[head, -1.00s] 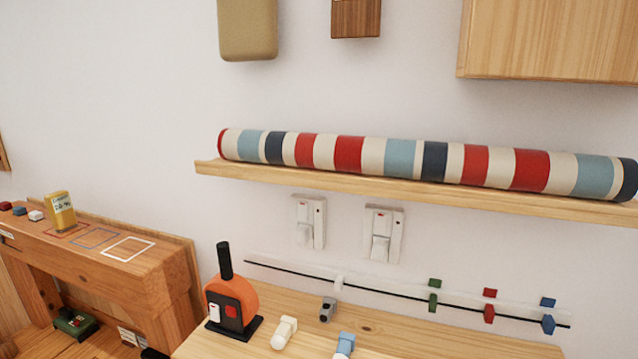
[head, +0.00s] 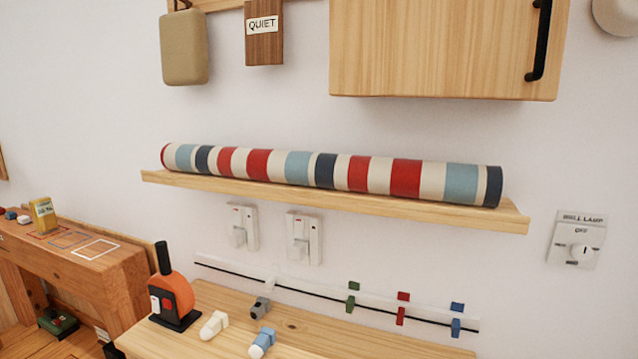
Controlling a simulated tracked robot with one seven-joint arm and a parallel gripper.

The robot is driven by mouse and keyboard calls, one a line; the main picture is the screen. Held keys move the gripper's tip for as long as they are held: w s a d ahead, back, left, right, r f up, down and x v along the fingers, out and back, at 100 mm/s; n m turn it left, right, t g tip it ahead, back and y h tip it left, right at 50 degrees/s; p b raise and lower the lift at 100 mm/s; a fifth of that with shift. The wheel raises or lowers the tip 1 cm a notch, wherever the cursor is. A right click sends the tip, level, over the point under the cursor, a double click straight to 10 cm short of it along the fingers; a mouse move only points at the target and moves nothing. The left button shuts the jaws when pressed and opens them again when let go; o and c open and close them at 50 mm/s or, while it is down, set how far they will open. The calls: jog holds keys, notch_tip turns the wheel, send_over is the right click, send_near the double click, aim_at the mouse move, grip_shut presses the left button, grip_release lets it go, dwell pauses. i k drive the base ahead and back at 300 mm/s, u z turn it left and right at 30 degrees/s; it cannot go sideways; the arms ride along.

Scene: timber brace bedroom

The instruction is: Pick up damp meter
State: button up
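A small upright yellow device (head: 43,215) with a pale label stands on the wooden ledge (head: 115,268) at the far left. It may be the damp meter, but its label is too small to read. It stands at the back edge of an outlined square. My gripper is not in view.
Above are a shelf (head: 350,203) with a striped roll (head: 330,170), and a wall cabinet (head: 440,45). A lamp switch (head: 577,240) is at right.

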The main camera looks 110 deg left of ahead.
aim_at(42, 209)
jog(key=u, duration=0.45)
jog(key=i, duration=0.2)
jog(key=u, duration=3.4)
jog(key=i, duration=0.2)
jog(key=u, duration=1.1)
jog(key=k, duration=0.6)
jog(key=u, duration=0.3)
jog(key=i, duration=1.55)
jog(key=z, duration=0.35)
